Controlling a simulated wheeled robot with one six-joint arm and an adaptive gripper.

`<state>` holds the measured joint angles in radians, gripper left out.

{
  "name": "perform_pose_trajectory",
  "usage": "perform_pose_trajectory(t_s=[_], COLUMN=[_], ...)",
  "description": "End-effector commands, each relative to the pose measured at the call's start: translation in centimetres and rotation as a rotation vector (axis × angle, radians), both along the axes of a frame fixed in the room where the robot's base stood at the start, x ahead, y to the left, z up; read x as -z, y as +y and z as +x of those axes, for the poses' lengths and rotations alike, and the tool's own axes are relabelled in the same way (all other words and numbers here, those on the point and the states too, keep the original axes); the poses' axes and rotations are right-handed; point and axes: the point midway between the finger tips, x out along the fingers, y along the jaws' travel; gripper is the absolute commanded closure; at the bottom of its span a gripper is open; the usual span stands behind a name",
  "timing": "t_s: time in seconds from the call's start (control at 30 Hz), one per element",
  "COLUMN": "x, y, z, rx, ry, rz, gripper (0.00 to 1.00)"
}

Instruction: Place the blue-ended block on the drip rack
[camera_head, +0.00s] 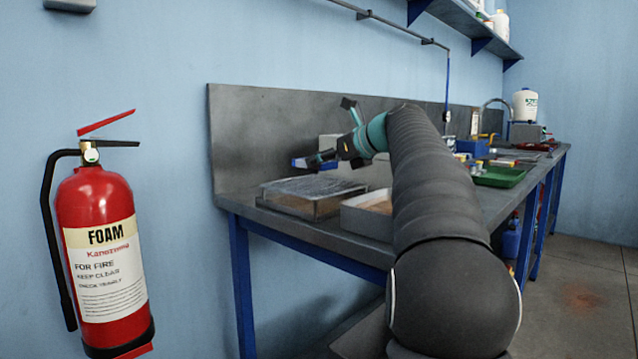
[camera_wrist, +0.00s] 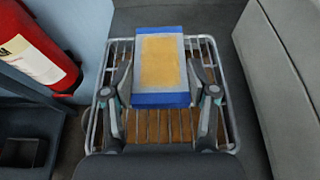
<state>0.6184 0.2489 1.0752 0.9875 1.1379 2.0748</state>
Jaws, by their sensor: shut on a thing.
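The blue-ended block (camera_wrist: 160,67) shows in the wrist view with a yellow-orange middle, pale sides and blue bands at both ends. My gripper (camera_wrist: 163,88) is shut on it, with one finger at each side. In the head view the block (camera_head: 318,160) shows as a small blue shape at my gripper (camera_head: 335,158). The drip rack (camera_wrist: 225,118) is a wire grid over a brown tray, below the block in the wrist view. In the head view the rack (camera_head: 312,187) sits at the bench's near left end. The block appears held above it, with a gap.
A pale box (camera_head: 368,214) stands right of the rack on the grey bench (camera_head: 232,195). A raised back panel (camera_head: 265,130) runs behind. A red fire extinguisher (camera_head: 100,250) is at the left. A green tray (camera_head: 498,177) and small items lie further along the bench.

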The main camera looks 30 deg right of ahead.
Motion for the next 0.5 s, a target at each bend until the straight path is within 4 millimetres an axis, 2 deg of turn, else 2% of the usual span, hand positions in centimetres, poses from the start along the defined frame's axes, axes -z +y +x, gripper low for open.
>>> perform_pose_trajectory(t_s=[0.13, 0.37, 0.5], x=[0.6, 3.4, 3.6], y=[0.2, 0.4, 0.4], z=[0.0, 0.0, 0.1], rx=[-0.001, -0.004, -0.005], ry=[-0.004, -0.003, -0.005], rz=[-0.002, 0.0, -0.002], gripper=[1.0, 1.0, 1.0])
